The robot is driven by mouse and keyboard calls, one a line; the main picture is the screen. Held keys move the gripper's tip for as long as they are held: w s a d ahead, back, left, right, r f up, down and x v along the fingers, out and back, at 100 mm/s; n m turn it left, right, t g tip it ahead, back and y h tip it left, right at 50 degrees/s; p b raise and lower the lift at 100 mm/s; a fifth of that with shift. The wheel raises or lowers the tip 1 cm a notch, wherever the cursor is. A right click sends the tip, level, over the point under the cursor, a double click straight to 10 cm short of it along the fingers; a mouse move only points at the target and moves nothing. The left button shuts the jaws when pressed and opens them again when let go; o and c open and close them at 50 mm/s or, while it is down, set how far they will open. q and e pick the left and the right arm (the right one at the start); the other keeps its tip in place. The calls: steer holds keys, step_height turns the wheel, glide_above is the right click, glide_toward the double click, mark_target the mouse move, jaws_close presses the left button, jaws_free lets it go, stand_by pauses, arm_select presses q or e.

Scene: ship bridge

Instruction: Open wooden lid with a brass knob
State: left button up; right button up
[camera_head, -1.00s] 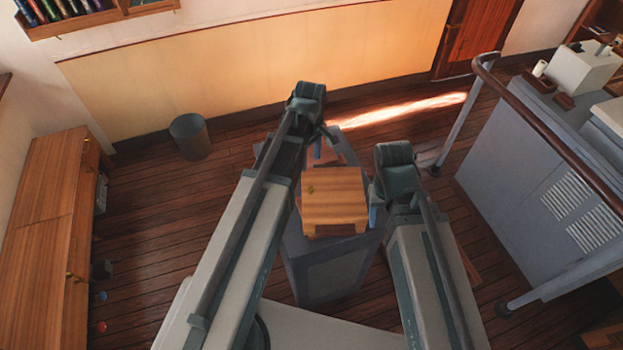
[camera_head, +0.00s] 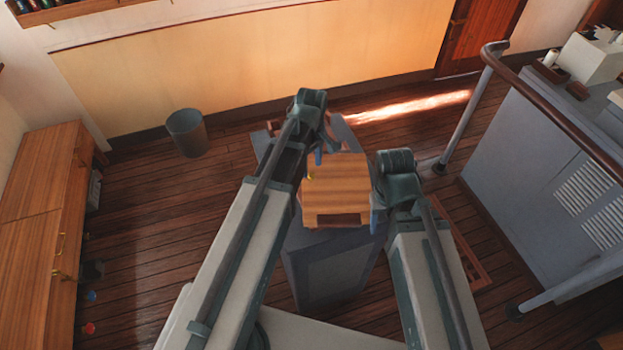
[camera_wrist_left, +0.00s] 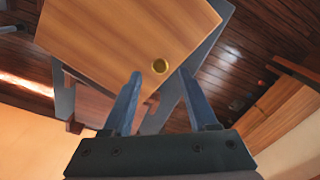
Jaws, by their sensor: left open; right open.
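A wooden box with a light-brown lid (camera_head: 337,178) stands on a grey stand (camera_head: 335,265) in front of me. The lid looks closed. My left gripper (camera_wrist_left: 160,75) is open and holds nothing. In the head view its blue finger (camera_head: 318,157) is at the far left corner of the lid, and the arm partly hides that area. My right gripper (camera_head: 376,196) is open beside the box's right side; its fingers are mostly hidden.
A grey bin (camera_head: 187,132) stands on the floor at the back left. A wooden cabinet (camera_head: 40,210) is along the left wall. A grey console (camera_head: 540,170) with a railing (camera_head: 560,115) fills the right. The floor between the bin and the stand is clear.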

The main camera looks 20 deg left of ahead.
mark_target(312, 175)
arm_select(q)
step_height(312, 175, down, 3)
steer(key=shift+f+b, duration=0.15)
steer(key=shift+b, duration=0.9)
arm_select(e)
step_height(312, 175, down, 3)
steer(key=shift+f, duration=0.1)
arm_select(q)
jaws_close()
stand_by(0.4)
